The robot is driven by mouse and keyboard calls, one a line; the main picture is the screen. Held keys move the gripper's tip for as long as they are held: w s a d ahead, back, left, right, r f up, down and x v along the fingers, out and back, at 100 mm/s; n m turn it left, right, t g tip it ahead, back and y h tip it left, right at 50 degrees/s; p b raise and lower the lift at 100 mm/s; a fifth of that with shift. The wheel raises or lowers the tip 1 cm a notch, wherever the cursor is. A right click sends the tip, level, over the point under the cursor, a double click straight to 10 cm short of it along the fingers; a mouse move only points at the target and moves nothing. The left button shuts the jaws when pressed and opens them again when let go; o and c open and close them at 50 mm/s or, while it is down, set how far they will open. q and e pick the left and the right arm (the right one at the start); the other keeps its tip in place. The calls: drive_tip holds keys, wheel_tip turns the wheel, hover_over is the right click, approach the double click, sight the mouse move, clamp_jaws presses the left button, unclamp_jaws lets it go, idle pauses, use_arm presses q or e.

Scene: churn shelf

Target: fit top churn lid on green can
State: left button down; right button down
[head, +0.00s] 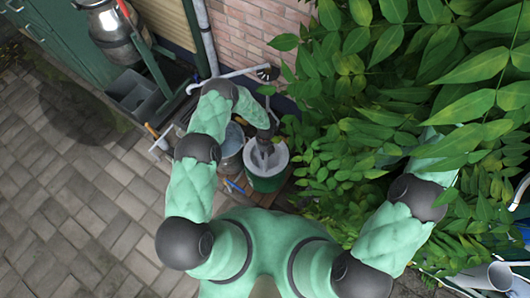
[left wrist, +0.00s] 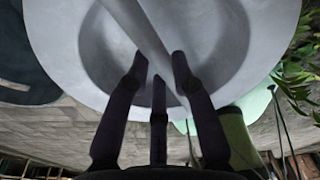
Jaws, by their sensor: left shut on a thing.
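The pale grey round lid (head: 280,158) hangs under my left gripper (head: 263,143) and covers the top of the green can (head: 266,184) in the head view. I cannot tell whether the lid touches the can's rim or is still above it. In the left wrist view the lid (left wrist: 95,45) fills the top, with a bar handle (left wrist: 135,22) across its dished face. My left gripper (left wrist: 160,75) is shut on that bar. A metal churn (head: 115,38) stands at the upper left of the head view. My right arm passes under leaves, which hide its gripper.
A metal bucket (head: 231,148) stands just left of the green can. Dense leaves (head: 400,80) crowd the right side. A brick wall (head: 255,35) and a pipe (head: 205,40) are behind. A grey crate (head: 135,92) is at the left. The paving (head: 80,200) at left is clear.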

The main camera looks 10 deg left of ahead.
use_arm(q)
drive_tip(key=shift+f, duration=1.55)
idle(0.8)
drive_tip(key=c, duration=1)
unclamp_jaws()
drive_tip(key=r, duration=0.4)
drive_tip(key=w+r, duration=0.1)
drive_tip(key=r, duration=0.7)
drive_tip(key=shift+w+a, duration=0.1)
drive_tip(key=shift+w, duration=0.15)
